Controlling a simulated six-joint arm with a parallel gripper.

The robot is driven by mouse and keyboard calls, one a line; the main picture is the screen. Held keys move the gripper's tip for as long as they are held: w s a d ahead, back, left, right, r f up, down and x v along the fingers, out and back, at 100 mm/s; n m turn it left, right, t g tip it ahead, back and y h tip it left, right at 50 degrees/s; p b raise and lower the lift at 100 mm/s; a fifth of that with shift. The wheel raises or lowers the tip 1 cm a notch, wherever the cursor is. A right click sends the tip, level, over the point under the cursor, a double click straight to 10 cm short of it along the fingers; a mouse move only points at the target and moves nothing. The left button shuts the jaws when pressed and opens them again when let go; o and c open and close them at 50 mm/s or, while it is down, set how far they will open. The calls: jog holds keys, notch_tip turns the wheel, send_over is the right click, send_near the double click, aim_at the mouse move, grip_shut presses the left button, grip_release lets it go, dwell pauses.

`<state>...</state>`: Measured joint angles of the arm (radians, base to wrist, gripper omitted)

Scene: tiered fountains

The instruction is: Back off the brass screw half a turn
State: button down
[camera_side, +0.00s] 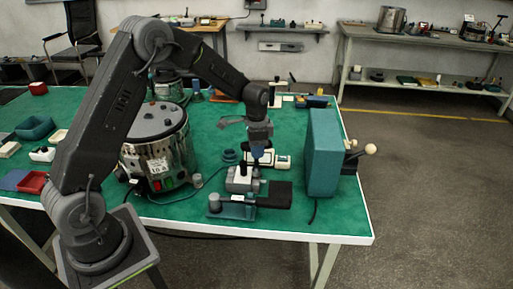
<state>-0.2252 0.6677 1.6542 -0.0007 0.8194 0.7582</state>
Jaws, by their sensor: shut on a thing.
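My gripper (258,146) points down over the right half of the green table, above a small grey metal device (241,179). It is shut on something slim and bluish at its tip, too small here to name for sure. I cannot make out a brass screw; it is too small or hidden by the gripper and the device. I cannot tell whether the gripper's tip touches the device or hovers just above it.
A teal box (322,152) with a ball-ended lever stands close to the right. A steel tank (159,150) stands left. A teal-based device (232,207) and black block (272,194) lie in front. The green table's (305,226) front right is clear.

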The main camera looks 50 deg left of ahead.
jog(key=shift+r, duration=2.95)
